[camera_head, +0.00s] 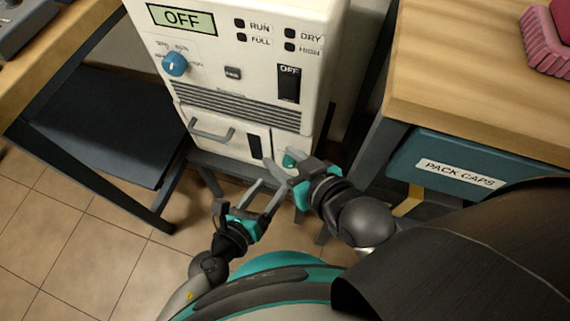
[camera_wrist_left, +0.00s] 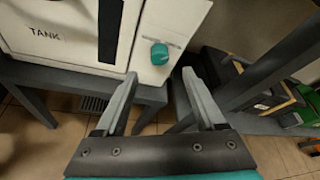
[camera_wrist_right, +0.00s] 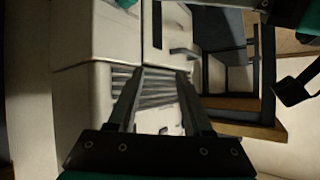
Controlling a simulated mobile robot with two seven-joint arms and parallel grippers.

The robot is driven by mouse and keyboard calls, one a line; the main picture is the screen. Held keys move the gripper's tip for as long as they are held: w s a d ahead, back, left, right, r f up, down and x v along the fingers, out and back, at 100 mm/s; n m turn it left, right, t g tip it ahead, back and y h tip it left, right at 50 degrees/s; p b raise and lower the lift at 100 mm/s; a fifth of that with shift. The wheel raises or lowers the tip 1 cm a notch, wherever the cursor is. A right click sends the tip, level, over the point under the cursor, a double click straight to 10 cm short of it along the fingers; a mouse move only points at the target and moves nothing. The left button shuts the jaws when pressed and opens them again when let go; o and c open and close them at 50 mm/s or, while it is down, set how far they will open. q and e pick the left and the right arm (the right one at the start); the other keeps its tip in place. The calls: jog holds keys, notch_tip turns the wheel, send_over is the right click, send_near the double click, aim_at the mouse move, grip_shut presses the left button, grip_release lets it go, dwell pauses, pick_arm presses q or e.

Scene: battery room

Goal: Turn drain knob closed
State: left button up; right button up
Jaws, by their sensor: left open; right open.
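The teal drain knob (camera_wrist_left: 160,53) sits on the white lower-right panel of the dehumidifier-like machine (camera_head: 235,75), beside the tank front (camera_wrist_left: 60,35). It also shows in the head view (camera_head: 290,159), close to the right gripper. My left gripper (camera_head: 274,184) is open and empty below the panel. In the left wrist view the knob lies ahead, between the open fingers (camera_wrist_left: 160,73) and apart from them. My right gripper (camera_head: 278,164) is open near the panel front. The right wrist view shows its open fingers (camera_wrist_right: 160,73) with white panels and a vent grille beyond.
The machine's display (camera_head: 183,19) reads OFF, and a blue dial (camera_head: 174,64) sits below it. The tank has a grey handle (camera_head: 211,133). A wooden table with a teal PACK CAPS drawer (camera_head: 455,172) stands right. A dark shelf (camera_head: 100,125) is left. The two grippers are close together.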

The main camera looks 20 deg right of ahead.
aim_at(287, 165)
pick_arm(q)
jog(key=b+x, duration=0.1)
jog(key=x, duration=0.5)
jog(key=shift+w, duration=0.1)
jog(key=shift+b+x, duration=0.3)
jog(key=shift+x, duration=0.7)
pick_arm(e)
jog(key=shift+w+a+r+t+y, duration=0.1)
jog(key=shift+a+r+t+y, duration=0.25)
jog(key=shift+a+t, duration=0.3)
jog(key=shift+a+r+t+y, duration=0.35)
jog(key=shift+a+t, duration=0.2)
jog(key=shift+t, duration=0.2)
pick_arm(q)
jog(key=shift+c, duration=0.3)
grip_shut()
jog(key=shift+f, duration=0.1)
